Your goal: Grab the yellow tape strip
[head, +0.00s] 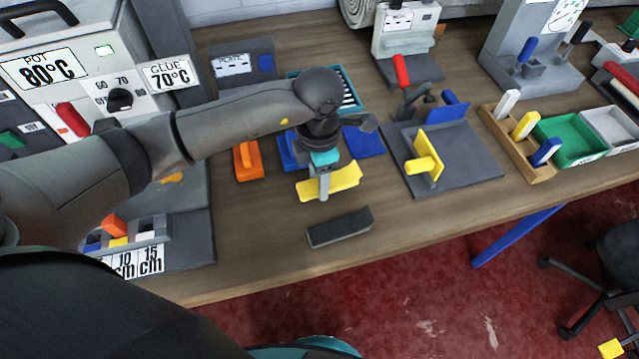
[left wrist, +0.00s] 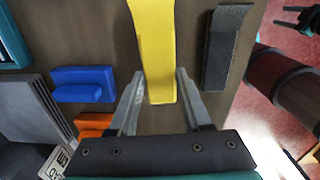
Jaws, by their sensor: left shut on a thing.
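The yellow tape strip (head: 345,179) is in the middle of the table in the head view, spreading to both sides of my left gripper (head: 324,195). In the left wrist view the strip (left wrist: 154,40) runs down from the top edge and ends between the two fingers of my left gripper (left wrist: 158,92). The left gripper is shut on the strip, near one end in the wrist view. I cannot tell whether the strip still touches the table.
A dark grey block (head: 340,228) lies in front of the strip, near the table edge. A grey fixture with yellow and blue parts (head: 470,165) stands right. Bare wood (head: 420,220) lies front right.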

